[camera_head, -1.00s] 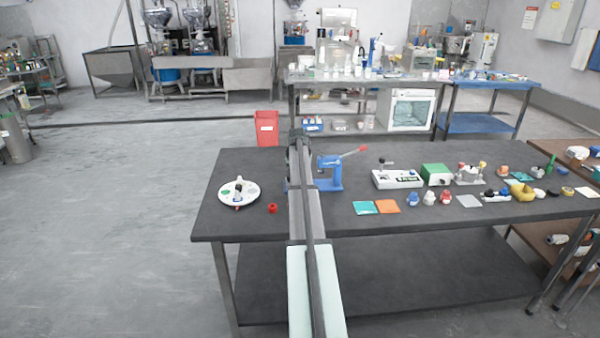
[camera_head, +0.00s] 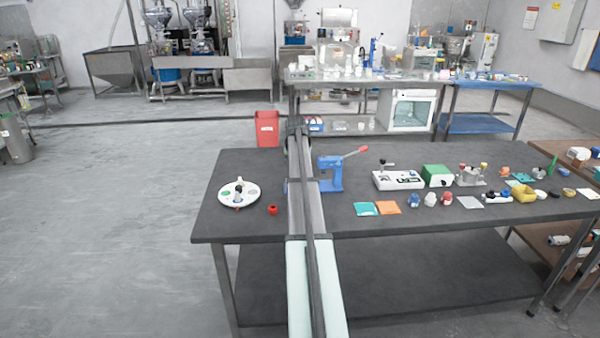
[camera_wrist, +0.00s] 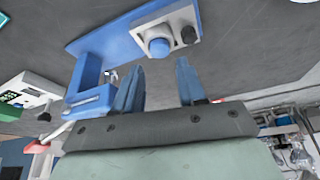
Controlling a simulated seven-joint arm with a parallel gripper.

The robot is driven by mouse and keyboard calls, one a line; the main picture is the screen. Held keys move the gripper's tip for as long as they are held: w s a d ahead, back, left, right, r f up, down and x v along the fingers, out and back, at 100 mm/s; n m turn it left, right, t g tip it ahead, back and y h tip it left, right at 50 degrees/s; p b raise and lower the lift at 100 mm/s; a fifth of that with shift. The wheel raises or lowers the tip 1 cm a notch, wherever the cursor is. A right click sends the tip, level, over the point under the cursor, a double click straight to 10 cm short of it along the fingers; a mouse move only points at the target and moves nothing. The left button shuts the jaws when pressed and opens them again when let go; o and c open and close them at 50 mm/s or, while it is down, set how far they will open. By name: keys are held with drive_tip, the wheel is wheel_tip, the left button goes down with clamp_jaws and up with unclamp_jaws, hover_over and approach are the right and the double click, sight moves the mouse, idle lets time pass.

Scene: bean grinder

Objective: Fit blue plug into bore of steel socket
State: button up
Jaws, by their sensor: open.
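In the wrist view, a round blue piece (camera_wrist: 158,46), which looks like the blue plug, stands in or on a pale grey block. A dark round spot (camera_wrist: 188,35) beside it may be a bore or a knob; I cannot tell. The pale block (camera_wrist: 186,15) lies at the blue press's base. I cannot identify the steel socket with certainty. My gripper (camera_wrist: 159,66) is open, with its two blue fingers apart and nothing seen between them. The blue piece appears beyond the fingertips. In the head view my arm hides this spot.
A blue press (camera_head: 330,174) with a red-tipped lever stands just right of my arm. Several small parts and a white box (camera_head: 398,180) stand on the right of the dark table (camera_head: 400,222).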

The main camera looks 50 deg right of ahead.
drive_tip(key=v, duration=0.5)
drive_tip(key=shift+r, duration=0.35)
